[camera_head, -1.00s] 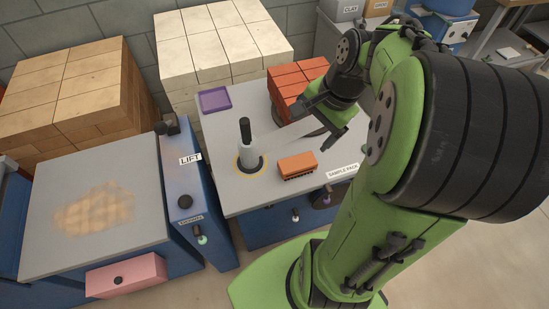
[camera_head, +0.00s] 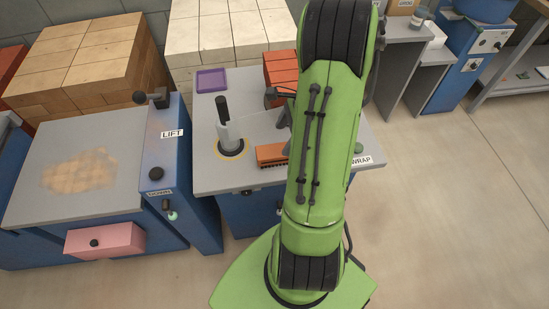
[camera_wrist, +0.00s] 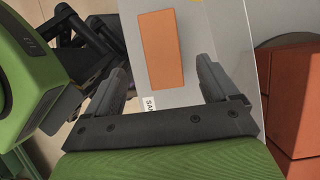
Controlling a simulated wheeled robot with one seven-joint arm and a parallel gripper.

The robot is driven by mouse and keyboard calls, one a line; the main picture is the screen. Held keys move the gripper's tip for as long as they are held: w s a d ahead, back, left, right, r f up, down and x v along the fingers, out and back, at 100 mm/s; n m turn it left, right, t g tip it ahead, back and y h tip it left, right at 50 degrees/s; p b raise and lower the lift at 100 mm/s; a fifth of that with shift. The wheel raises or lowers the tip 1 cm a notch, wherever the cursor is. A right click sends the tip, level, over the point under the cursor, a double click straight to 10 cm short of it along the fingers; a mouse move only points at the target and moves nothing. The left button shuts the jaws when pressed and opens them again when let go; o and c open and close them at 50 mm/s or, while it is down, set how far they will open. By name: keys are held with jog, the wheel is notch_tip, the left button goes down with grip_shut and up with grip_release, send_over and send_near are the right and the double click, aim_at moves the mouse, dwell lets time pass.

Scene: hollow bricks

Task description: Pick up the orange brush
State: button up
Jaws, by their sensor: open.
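The orange brush (camera_head: 272,154) lies on the grey table near its front edge, to the right of a grey post with a black handle (camera_head: 229,132). My arm hides its right end in the head view. In the wrist view, the brush (camera_wrist: 160,48) shows its plain orange top, long side running up and down the picture. My gripper (camera_wrist: 163,75) is open, with one finger on each side of the brush in that view. The jaws look empty and apart from the brush; I cannot tell the height between them.
Red hollow bricks (camera_head: 280,68) stand at the table's back right and show large at the right in the wrist view (camera_wrist: 296,100). A purple tray (camera_head: 211,79) lies at the back left. A lift unit (camera_head: 166,150) stands left of the table.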

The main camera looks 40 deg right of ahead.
aim_at(277, 150)
jog(key=b+x, duration=0.1)
jog(key=x, duration=0.3)
jog(key=b+x, duration=0.1)
jog(key=x, duration=0.3)
jog(key=shift+d+f+b, duration=0.1)
jog(key=shift+d+b, duration=0.15)
jog(key=shift+b, duration=0.1)
jog(key=shift+f, duration=0.25)
jog(key=c, duration=1.1)
notch_tip(277, 150, up, 10)
jog(key=p, duration=0.4)
jog(key=shift+r, duration=0.25)
